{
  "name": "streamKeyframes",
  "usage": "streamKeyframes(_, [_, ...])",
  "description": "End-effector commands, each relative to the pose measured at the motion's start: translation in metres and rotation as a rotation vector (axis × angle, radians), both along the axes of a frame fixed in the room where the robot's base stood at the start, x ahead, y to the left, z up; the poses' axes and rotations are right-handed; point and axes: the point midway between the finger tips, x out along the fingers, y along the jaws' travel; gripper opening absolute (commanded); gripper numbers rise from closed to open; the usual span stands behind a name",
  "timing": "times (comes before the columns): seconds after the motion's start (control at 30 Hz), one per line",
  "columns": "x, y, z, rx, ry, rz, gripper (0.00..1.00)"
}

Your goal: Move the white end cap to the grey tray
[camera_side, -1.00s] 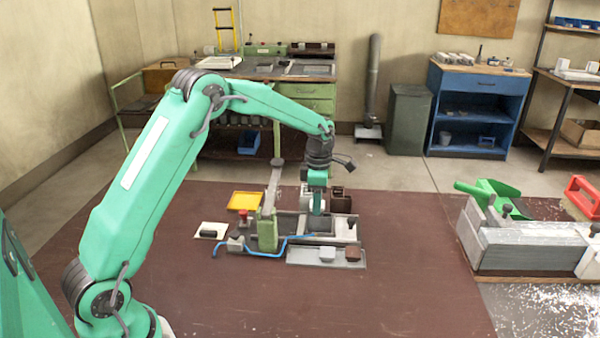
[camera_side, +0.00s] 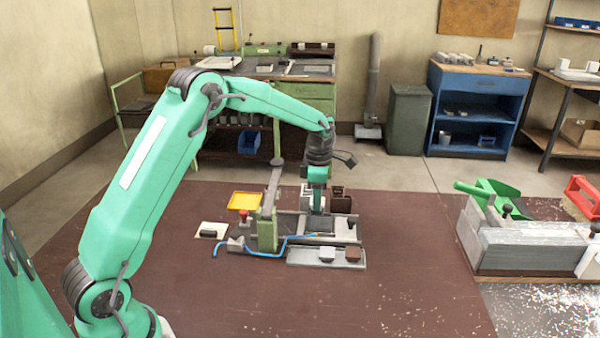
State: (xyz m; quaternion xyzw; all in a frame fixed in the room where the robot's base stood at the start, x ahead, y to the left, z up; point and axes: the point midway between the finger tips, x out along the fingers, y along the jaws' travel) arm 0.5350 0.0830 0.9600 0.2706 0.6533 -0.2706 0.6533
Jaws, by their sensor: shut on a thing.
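My gripper (camera_side: 318,204) points down over the clamp fixture, in front of two small boxes. It is shut on a small pale piece at its fingertips, which looks like a white end cap; its outline is hard to make out. The grey tray (camera_side: 300,258) lies at the front of the fixture, below my gripper in the picture. A white cap (camera_side: 327,254) and a brown cap (camera_side: 353,254) sit side by side at the tray's middle and right.
A green clamp post (camera_side: 267,230) with a long lever stands just left of my gripper. A blue hose (camera_side: 275,252) curls in front. A brown box (camera_side: 341,203) is behind right, a yellow tray (camera_side: 244,201) behind left. The brown mat in front is clear.

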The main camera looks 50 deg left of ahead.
Motion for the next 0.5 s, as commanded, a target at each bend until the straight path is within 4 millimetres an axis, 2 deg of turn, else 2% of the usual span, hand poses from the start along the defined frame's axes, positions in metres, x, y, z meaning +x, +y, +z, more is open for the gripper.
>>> streamKeyframes(0.5, [0.000,0.000,0.019,0.000,-0.001,0.000,0.18])
